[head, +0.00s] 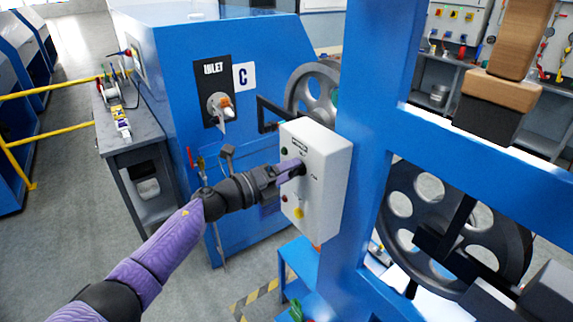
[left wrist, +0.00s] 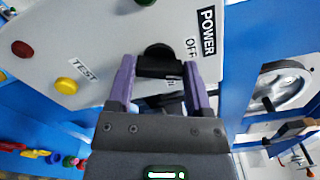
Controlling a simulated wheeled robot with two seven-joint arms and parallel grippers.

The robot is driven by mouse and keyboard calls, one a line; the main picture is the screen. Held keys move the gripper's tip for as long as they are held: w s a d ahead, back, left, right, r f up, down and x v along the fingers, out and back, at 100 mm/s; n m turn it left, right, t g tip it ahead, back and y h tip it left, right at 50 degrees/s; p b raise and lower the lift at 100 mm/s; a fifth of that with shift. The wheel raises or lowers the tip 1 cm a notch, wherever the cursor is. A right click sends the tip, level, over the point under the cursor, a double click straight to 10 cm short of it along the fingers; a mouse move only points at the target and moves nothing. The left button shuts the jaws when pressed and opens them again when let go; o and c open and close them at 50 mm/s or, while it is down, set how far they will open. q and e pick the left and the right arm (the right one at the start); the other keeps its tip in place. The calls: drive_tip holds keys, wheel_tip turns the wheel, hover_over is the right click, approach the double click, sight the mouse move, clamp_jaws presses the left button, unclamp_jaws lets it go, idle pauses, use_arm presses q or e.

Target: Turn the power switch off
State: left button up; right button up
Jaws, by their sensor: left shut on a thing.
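A white control box (head: 325,190) is mounted on a blue upright post. In the left wrist view its face (left wrist: 95,25) carries a black rotary power switch (left wrist: 158,62), with a POWER label (left wrist: 207,32) and an OFF label (left wrist: 191,47) beside it. My left gripper (head: 292,168) reaches the box face from the left. In the left wrist view the purple fingers of my left gripper (left wrist: 160,75) stand on either side of the switch knob and are shut on it. The fingers partly hide a lower label. My right gripper is not in view.
A yellow button (left wrist: 66,86) by a TEST label and a red button (left wrist: 21,49) are on the same face. A blue post (head: 375,110) stands right of the box, with a large spoked pulley (head: 400,185) behind. A blue cabinet (head: 165,75) stands behind my left arm.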

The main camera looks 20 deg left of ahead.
use_arm(q)
drive_tip(key=n+p, duration=0.2)
drive_tip(key=n, duration=0.2)
drive_tip(key=shift+n, duration=0.4)
drive_tip(key=shift+f+n, duration=0.1)
drive_tip(key=shift+n, duration=0.2)
drive_tip(key=o, duration=1.3)
drive_tip(key=v, duration=1)
